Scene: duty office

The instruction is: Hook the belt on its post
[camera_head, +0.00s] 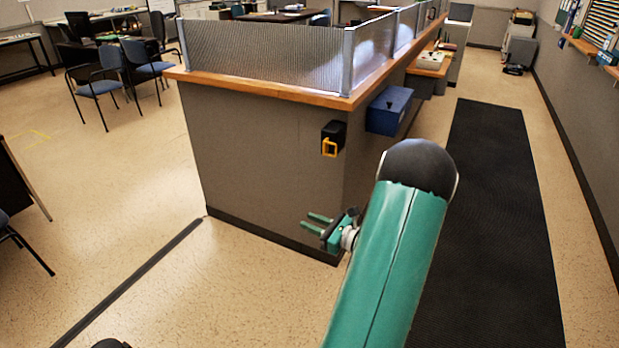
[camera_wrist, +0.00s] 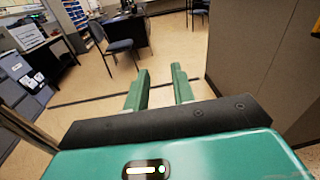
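A small black unit with a yellow loop (camera_head: 332,139) is mounted near the top of the grey counter's end panel; it looks like the belt's housing and end clip. No belt is seen drawn out of it. I cannot make out a post for certain; a dark rounded shape (camera_head: 111,344) is cut off at the bottom edge. My gripper (camera_head: 316,222) is below the black unit, in front of the panel, fingers pointing left. In the wrist view my gripper's green fingers (camera_wrist: 160,86) stand apart with nothing between them.
The counter (camera_head: 262,165) has a wooden top edge and glass screens. A blue box (camera_head: 389,111) hangs on its right side. A black mat (camera_head: 490,215) runs along the right aisle. A dark strip (camera_head: 135,280) crosses the floor. Chairs (camera_head: 97,86) stand back left.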

